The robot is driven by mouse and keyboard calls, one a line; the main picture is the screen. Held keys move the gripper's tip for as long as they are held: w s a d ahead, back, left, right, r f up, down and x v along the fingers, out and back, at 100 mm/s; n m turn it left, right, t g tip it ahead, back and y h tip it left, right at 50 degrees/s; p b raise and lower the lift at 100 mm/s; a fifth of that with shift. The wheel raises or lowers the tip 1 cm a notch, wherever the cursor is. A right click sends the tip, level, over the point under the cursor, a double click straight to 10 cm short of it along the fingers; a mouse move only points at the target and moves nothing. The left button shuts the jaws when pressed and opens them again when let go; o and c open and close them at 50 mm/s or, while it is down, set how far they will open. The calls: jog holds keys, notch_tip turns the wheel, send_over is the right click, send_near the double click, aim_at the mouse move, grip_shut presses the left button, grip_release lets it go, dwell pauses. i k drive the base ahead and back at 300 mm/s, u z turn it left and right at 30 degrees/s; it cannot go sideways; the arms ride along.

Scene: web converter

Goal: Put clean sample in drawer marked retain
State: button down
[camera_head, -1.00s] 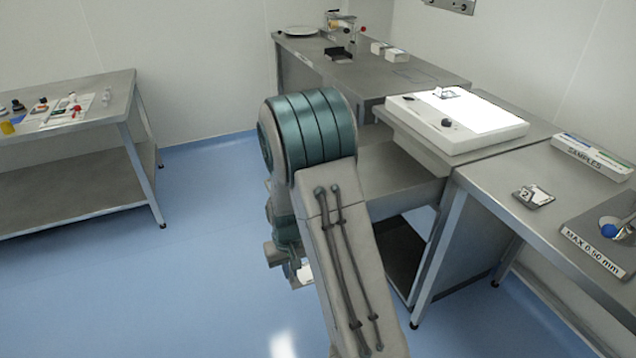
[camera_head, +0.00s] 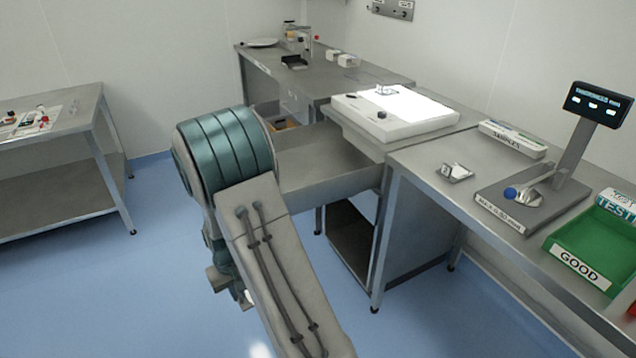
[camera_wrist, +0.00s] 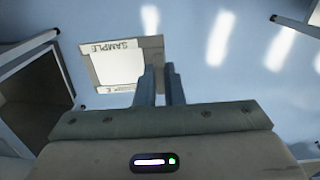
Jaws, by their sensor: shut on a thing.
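My gripper (camera_wrist: 160,88) is shut on a sample (camera_wrist: 118,66) in the wrist view. The sample is a flat grey frame with a pale centre, and its edges carry the word SAMPLE. It hangs in the air over the blue floor. In the head view my arm hides most of the gripper, and only a small white bit, perhaps the sample, shows below it. A wide steel drawer (camera_head: 335,178) stands pulled out under the light-box bench. Another opening with something pale and orange inside (camera_head: 284,122) shows behind my arm. I see no readable "retain" label.
A lit white box (camera_head: 352,121) stands on the bench. To its right are a small square piece (camera_head: 455,173), a SAMPLES box (camera_head: 512,140), a gauge with a screen (camera_head: 596,103) and a green GOOD tray (camera_head: 565,262). A side table (camera_head: 75,108) stands left. Blue floor lies between.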

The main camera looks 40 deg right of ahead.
aim_at(311, 171)
jog(key=k, duration=0.45)
jog(key=z, duration=0.9)
jog(key=i, duration=0.25)
jog(key=u, duration=0.05)
